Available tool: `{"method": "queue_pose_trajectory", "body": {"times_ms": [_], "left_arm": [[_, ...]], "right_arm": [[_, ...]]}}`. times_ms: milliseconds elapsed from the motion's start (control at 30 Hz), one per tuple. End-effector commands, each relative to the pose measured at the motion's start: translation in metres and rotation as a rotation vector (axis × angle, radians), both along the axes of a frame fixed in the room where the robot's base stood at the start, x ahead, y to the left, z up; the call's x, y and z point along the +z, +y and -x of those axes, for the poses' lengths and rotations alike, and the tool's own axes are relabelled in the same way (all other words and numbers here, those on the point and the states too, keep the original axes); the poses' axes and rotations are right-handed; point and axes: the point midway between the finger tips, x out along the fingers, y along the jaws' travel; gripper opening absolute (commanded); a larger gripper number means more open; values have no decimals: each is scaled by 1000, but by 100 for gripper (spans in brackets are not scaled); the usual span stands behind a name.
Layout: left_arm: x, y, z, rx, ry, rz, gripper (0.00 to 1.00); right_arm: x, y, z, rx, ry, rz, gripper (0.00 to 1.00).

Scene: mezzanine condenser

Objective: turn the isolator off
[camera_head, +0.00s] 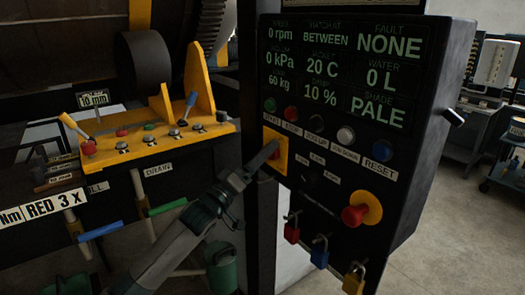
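A black control panel (409,160) stands right of centre. The finger gap is not visible. My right gripper is not in view.
A red mushroom button on a yellow disc (355,215) sits lower right on the panel. Red (292,228), blue (319,252) and yellow (353,281) padlocks hang below. A yellow lever bench (150,137) stands left. Open floor (450,240) lies right.

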Motion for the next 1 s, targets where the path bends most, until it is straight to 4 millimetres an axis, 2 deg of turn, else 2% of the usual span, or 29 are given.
{"method": "queue_pose_trajectory", "body": {"times_ms": [200, 533, 700, 1000], "left_arm": [[4, -9, -11, 0, -1, 0, 97], [4, -9, -12, 0, 0, -1, 97], [4, -9, -12, 0, 0, -1, 56], [3, -9, -12, 0, -11, -10, 56]], "right_arm": [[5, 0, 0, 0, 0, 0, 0], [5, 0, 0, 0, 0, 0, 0], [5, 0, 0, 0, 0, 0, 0], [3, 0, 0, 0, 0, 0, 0]]}}
